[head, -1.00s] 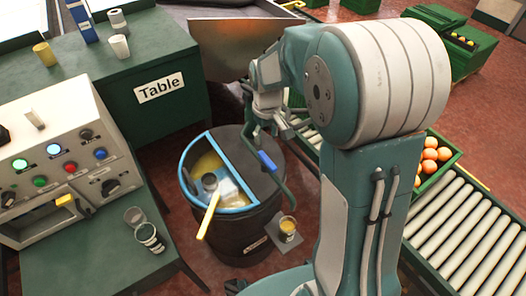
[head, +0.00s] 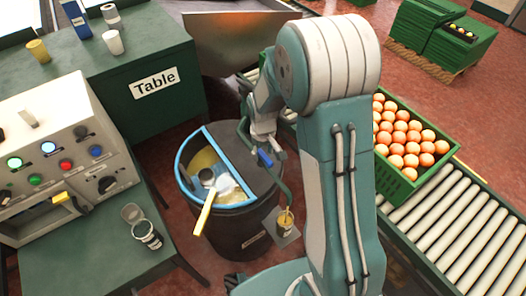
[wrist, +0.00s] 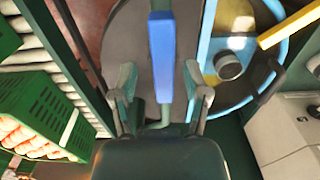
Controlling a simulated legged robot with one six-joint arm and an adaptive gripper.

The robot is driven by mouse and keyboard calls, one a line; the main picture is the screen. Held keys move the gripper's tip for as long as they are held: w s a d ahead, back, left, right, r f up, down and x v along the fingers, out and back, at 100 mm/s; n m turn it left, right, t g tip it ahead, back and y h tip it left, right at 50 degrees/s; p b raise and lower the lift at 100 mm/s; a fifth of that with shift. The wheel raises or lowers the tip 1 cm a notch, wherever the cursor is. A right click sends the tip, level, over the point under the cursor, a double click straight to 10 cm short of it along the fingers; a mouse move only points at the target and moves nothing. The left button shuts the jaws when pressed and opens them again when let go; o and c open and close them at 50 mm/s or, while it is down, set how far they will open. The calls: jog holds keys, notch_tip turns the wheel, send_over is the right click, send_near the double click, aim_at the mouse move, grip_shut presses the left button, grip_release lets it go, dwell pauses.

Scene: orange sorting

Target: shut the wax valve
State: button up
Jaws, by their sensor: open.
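The wax drum (head: 238,240) is a dark round vat with a blue rim, its lid half open on yellow wax. The valve's blue handle (head: 265,158) sits on a green pipe (head: 282,187) at the drum's right side. A small cup (head: 284,224) with yellow contents stands on a plate below the pipe's end. My gripper (head: 262,140) is at the handle, partly hidden by its own links. In the wrist view my gripper (wrist: 160,82) is open, with one finger on each side of the blue handle (wrist: 161,50). Whether the fingers touch it I cannot tell.
A yellow-handled ladle (head: 206,212) leans out of the drum. The table (head: 140,60) and a control panel (head: 60,150) stand to the left. A roller conveyor (head: 450,225) with a green crate (head: 425,180) of oranges lies to the right.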

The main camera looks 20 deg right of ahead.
jog(key=shift+a, duration=0.15)
jog(key=shift+a, duration=0.1)
grip_shut()
